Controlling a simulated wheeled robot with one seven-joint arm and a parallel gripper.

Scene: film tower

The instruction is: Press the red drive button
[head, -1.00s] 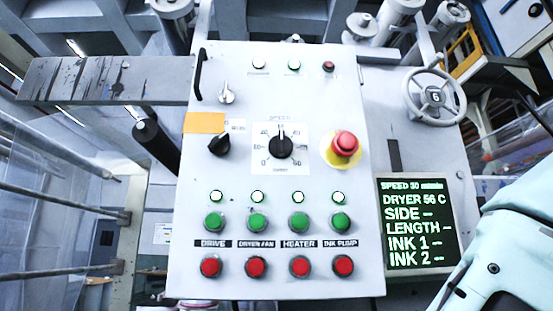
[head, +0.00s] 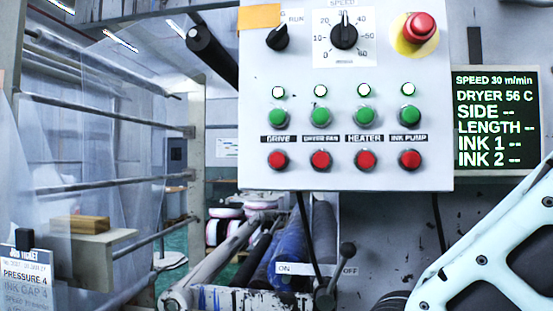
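The red drive button (head: 278,159) is the leftmost of the red buttons in the bottom row of the light grey control panel (head: 440,130). The black "DRIVE" label (head: 278,139) is just above it, with a green button (head: 277,119) above the label and a small pale lamp (head: 278,93) above that. Nothing covers the red drive button. My gripper is not in view. Only a pale part of my arm shows at the lower right, and it is apart from the button in the picture.
A red mushroom button on a yellow disc (head: 420,27) sits at the panel's upper right. A dark display (head: 496,117) reads speed 30 m/min. Below the panel are rollers (head: 287,245) and a lever (head: 346,252) by an ON/OFF label. A job ticket (head: 27,275) stands at lower left.

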